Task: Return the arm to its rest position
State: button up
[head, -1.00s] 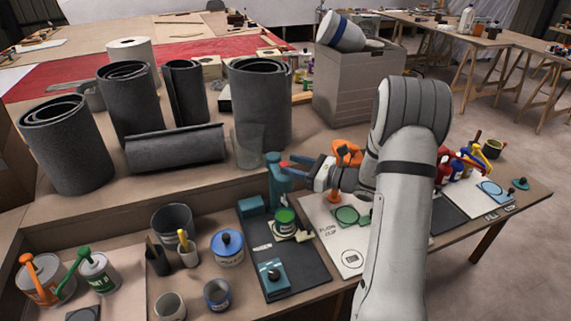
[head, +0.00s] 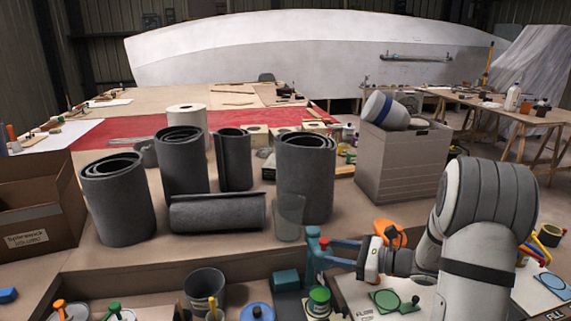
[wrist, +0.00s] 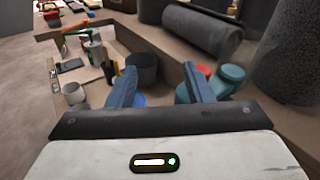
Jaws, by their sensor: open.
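My gripper (head: 328,252) is open and empty, with its blue fingers pointing left over the bench at the lower right of the head view. The fingertips are close to a teal upright object (head: 312,248); I cannot tell whether they touch it. In the wrist view my gripper (wrist: 160,84) has its two blue fingers apart with nothing held between them. The teal object (wrist: 229,80) is beside the right finger there. My grey and white arm stretches from the lower right.
A grey crate (head: 400,165) stands at back right. A green-lidded can (head: 319,300), an orange item (head: 390,230) and a dark bucket (head: 204,288) crowd the bench near my gripper.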

jog(key=s+a+r+n+g+h+p, duration=0.1)
jog(key=s+a+r+n+g+h, duration=0.25)
jog(key=s+n, duration=0.35)
jog(key=s+a+r+n+g+h+p, duration=0.1)
jog(key=s+a+r+n+g+h, duration=0.3)
jog(key=s, duration=0.6)
jog(key=s+d+r+n+t+h+p, duration=0.1)
jog(key=s+d+n+h, duration=0.4)
jog(key=n, duration=0.6)
jog(key=s+t+h+p, duration=0.1)
jog(key=s+h, duration=0.1)
jog(key=s, duration=0.1)
jog(key=shift+s+r, duration=0.3)
jog(key=shift+r, duration=0.05)
